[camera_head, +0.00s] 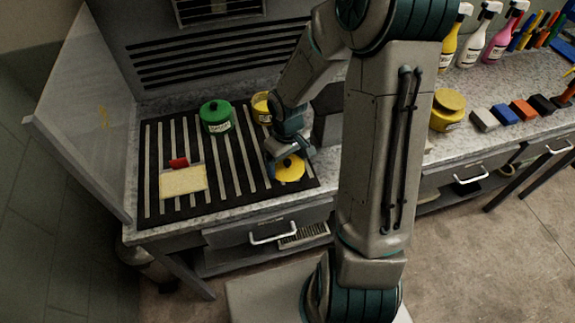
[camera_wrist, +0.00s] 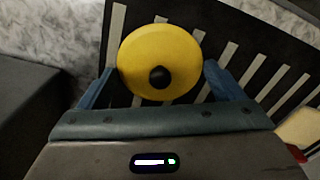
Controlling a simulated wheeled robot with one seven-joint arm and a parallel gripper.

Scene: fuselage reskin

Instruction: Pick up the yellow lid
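The yellow lid (camera_head: 291,169) lies on the black slatted mat near the front edge of the counter, right of the mat's middle. In the wrist view the lid (camera_wrist: 150,50) is a round disc with a black knob (camera_wrist: 160,77). My gripper (camera_wrist: 158,70) is open, with one blue finger on each side of the lid. The fingertips look close to the rim; whether they touch it I cannot tell. In the head view my gripper (camera_head: 287,158) is at the lid and partly covers its far side.
A green lidded pot (camera_head: 216,118) and a yellow container (camera_head: 262,107), partly behind my arm, stand further back. A cream sponge-like block (camera_head: 183,182) and a red piece (camera_head: 179,163) lie at left. A yellow jar (camera_head: 448,111) and several coloured blocks stand at right. A clear panel (camera_head: 85,115) bounds the left.

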